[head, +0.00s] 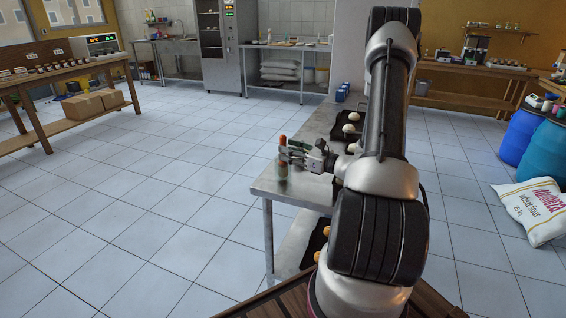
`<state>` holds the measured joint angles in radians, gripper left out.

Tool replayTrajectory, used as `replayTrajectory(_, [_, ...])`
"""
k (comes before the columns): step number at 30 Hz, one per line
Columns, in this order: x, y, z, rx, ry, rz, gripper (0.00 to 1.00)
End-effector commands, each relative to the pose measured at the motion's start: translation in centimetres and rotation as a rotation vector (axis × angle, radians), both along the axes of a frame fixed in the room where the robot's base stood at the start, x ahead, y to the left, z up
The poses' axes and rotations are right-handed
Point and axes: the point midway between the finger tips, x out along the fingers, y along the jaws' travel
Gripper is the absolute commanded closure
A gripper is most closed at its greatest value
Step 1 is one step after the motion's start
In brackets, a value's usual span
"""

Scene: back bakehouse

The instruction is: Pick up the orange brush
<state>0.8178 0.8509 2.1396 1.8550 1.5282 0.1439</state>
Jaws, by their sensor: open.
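An upright orange thing (283,141), which looks like the orange brush, shows at the tips of my gripper (287,156), near the left corner of the steel table (268,188). Its lower part is partly hidden by my fingers, and a darker greenish part shows below them. My gripper is open and reaches in from the right, low over the table top. I cannot tell whether the fingers touch the orange thing or are only beside it.
Dark trays with pale dough balls (353,116) stand along the table behind my arm. A flour sack (536,207) and blue barrels (518,134) are at the right. The tiled floor (160,190) between is clear.

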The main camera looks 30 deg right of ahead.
Motion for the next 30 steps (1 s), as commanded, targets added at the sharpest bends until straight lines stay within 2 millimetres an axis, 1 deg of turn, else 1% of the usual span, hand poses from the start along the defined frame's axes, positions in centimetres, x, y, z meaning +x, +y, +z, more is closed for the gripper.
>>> replayTrajectory(1, [0.8, 0.5, 0.0, 0.0, -0.001, 0.004, 0.57])
replayTrajectory(3, [1.7, 1.0, 0.0, 0.0, 0.0, 0.004, 0.57])
replayTrajectory(6, [2.5, 1.3, 0.0, 0.001, 0.0, 0.002, 0.57])
replayTrajectory(13, [2.7, 1.4, 0.0, 0.001, 0.0, 0.0, 0.57])
replayTrajectory(14, [2.7, 1.4, 0.0, 0.001, 0.0, 0.0, 0.58])
replayTrajectory(18, [2.7, 1.4, 0.0, 0.001, 0.0, 0.0, 0.84])
replayTrajectory(21, [2.7, 1.4, 0.0, 0.001, 0.0, 0.0, 1.0])
replayTrajectory(30, [2.7, 1.4, 0.1, 0.001, 0.0, 0.0, 1.0])
